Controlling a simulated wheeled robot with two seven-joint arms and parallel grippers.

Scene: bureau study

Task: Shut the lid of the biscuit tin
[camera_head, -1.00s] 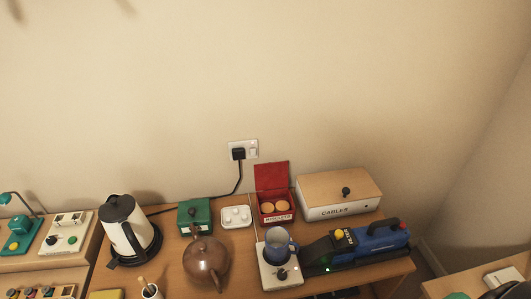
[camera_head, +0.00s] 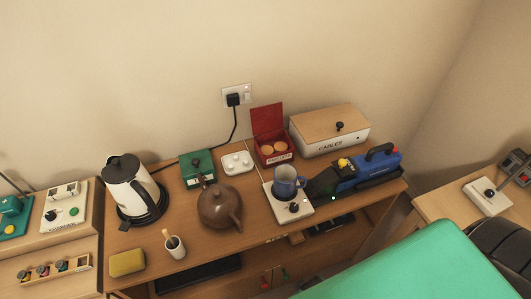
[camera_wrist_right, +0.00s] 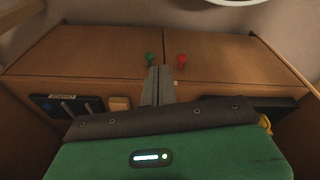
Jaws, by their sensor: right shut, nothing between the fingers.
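The red biscuit tin (camera_head: 275,157) stands at the back of the desk, near the wall. Its lid (camera_head: 267,121) is open and stands up at the rear, and round biscuits (camera_head: 273,146) show inside. My right gripper (camera_wrist_right: 158,85) shows in the wrist view, its two fingers together with nothing between them. It points towards cupboard doors with a green and a red knob, and the tin is not in that view. My right gripper cannot be made out in the head view, and my left gripper is in neither view.
The cables box (camera_head: 322,143) stands right of the tin and a white egg tray (camera_head: 237,163) left of it. A blue mug (camera_head: 286,181) on a white device (camera_head: 288,201), and a blue machine (camera_head: 367,172), stand in front. A brown teapot (camera_head: 219,207) is front left.

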